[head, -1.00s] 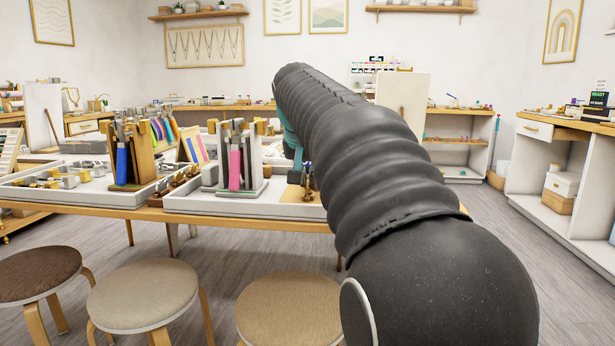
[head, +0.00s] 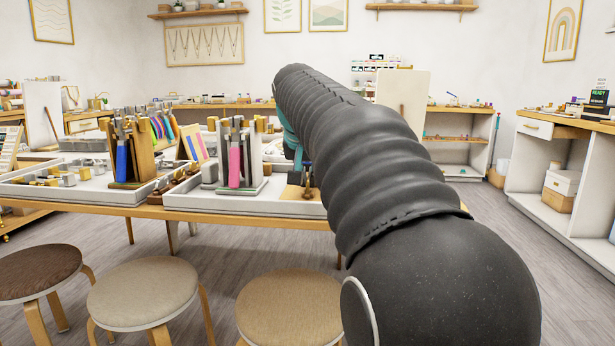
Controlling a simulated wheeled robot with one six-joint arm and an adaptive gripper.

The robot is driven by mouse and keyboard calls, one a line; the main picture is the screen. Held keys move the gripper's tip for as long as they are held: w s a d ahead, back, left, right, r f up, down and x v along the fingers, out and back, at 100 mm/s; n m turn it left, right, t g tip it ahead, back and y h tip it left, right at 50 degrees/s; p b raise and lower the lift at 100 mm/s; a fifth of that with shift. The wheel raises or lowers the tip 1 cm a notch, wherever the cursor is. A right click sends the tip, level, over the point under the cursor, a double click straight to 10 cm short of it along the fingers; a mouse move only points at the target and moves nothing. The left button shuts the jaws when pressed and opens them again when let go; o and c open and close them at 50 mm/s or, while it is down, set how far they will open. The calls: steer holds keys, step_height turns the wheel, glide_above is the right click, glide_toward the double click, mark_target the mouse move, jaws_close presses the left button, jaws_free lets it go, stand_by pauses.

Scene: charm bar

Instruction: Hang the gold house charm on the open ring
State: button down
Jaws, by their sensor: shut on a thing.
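My black, ribbed arm reaches from the lower right toward the worktable and covers the table's right part. A bit of teal shows on the left side of my arm. My gripper is hidden behind the arm, so its fingers and anything in them do not show. I cannot make out the gold house charm or the open ring. A small dark upright fixture (head: 307,180) stands on a wooden block at the right of the near tray, beside my arm.
The worktable (head: 140,211) bears a white tray (head: 265,208) with a rack of pink-handled pliers (head: 235,163). Left of it is another tray (head: 75,198) with blue-handled pliers (head: 123,160). Several stools (head: 145,290) stand in front. Shelving (head: 555,214) is at right, with open floor before it.

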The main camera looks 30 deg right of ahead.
steer(key=shift+f, duration=0.1)
stand_by(0.4)
steer(key=c, duration=1.2)
jaws_free()
steer(key=p+v, duration=0.3)
steer(key=v, duration=0.3)
steer(key=v, duration=1.2)
steer(key=shift+f, duration=0.1)
